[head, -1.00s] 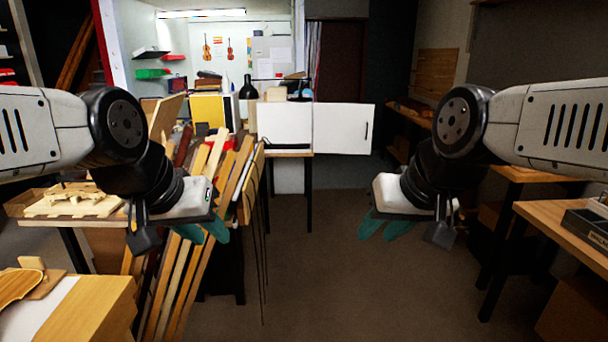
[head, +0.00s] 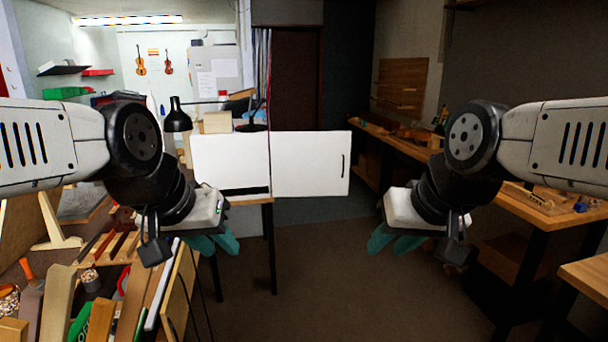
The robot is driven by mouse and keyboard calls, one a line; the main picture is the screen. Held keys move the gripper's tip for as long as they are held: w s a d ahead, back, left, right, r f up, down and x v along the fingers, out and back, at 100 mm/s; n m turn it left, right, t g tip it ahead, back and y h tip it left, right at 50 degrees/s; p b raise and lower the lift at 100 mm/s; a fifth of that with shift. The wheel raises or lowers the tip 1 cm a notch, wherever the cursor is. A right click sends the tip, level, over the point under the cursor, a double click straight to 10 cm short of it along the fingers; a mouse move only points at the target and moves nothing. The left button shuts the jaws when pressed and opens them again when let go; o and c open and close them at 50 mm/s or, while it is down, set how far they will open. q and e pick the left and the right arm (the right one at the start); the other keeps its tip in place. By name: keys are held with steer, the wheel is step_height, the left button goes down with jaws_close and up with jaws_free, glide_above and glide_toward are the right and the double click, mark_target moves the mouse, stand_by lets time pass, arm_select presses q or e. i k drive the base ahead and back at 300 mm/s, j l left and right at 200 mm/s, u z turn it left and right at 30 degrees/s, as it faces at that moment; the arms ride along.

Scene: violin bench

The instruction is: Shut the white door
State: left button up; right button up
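The white door (head: 310,164) is ahead, swung out to the right of a white cabinet (head: 228,160) on a small table. It has a dark vertical handle (head: 342,165) near its right edge. My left gripper (head: 214,243) is in front of the cabinet and lower in the picture, apart from it. My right gripper (head: 394,242) is to the right of the door and lower, also apart. The teal fingers of both show from the side, and I see nothing held. The finger gaps are not clear.
A bench with tools and wood pieces (head: 100,290) is at lower left. A workbench (head: 540,205) runs along the right wall. A black lamp (head: 177,115) stands by the cabinet. The brown floor (head: 320,290) between is clear.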

mark_target(304, 163)
steer(key=i+j, duration=0.1)
steer(key=i, duration=0.4)
steer(key=i+z, duration=0.1)
steer(key=i, duration=0.4)
steer(key=i+j, duration=0.2)
steer(key=i, duration=0.25)
steer(key=i+j+z, duration=0.1)
steer(key=i, duration=0.4)
steer(key=i+j, duration=0.15)
steer(key=i, duration=0.3)
steer(key=i+z, duration=0.05)
